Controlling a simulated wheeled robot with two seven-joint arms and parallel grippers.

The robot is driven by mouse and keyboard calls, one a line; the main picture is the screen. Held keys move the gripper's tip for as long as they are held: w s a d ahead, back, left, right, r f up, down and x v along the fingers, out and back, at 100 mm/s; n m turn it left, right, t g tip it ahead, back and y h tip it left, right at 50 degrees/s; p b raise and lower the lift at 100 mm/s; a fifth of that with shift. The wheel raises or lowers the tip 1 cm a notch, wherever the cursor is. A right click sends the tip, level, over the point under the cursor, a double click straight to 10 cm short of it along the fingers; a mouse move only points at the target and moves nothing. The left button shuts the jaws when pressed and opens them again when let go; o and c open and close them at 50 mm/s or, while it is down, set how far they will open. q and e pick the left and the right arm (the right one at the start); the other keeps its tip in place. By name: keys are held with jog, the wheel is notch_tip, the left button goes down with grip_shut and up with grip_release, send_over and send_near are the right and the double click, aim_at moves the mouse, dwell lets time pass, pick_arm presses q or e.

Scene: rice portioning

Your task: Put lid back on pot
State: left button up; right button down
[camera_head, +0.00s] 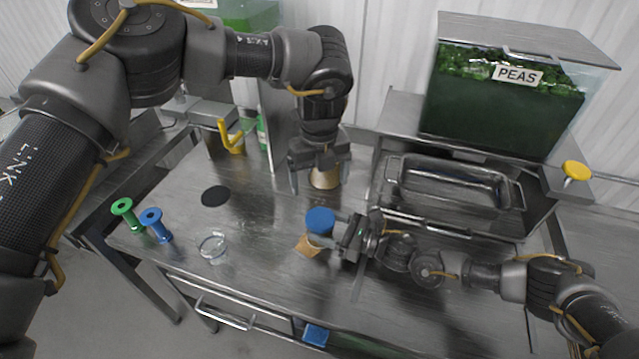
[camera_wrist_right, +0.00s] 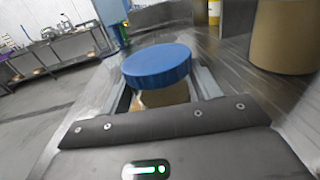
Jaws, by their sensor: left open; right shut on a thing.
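The lid also shows between the fingers in the right wrist view (camera_wrist_right: 158,67). A tan cylindrical pot (camera_head: 325,179) stands behind the lid; the right wrist view shows it large at the upper right (camera_wrist_right: 285,38). My left gripper (camera_head: 319,183) is open, pointing down, with its fingers on either side of the pot. It hides the pot's top in the head view. I cannot tell if the left fingers touch the pot.
A metal tray (camera_head: 455,184) and peas bin (camera_head: 500,105) are on the right.

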jog(key=shift+c, duration=1.3)
grip_release()
pick_arm(q)
jog(key=shift+f, duration=0.1)
pick_arm(e)
jog(key=shift+s+d+f, duration=0.15)
jog(key=shift+d, duration=0.2)
jog(key=b+v, duration=0.3)
jog(key=v, duration=0.5)
jog(key=shift+s+d, duration=0.15)
jog(key=shift+d, duration=0.15)
pick_arm(q)
jog(key=shift+f+b, duration=0.4)
jog(key=shift+f, duration=1.45)
pick_arm(e)
jog(key=shift+s+d, duration=0.3)
jog(key=shift+d, duration=0.3)
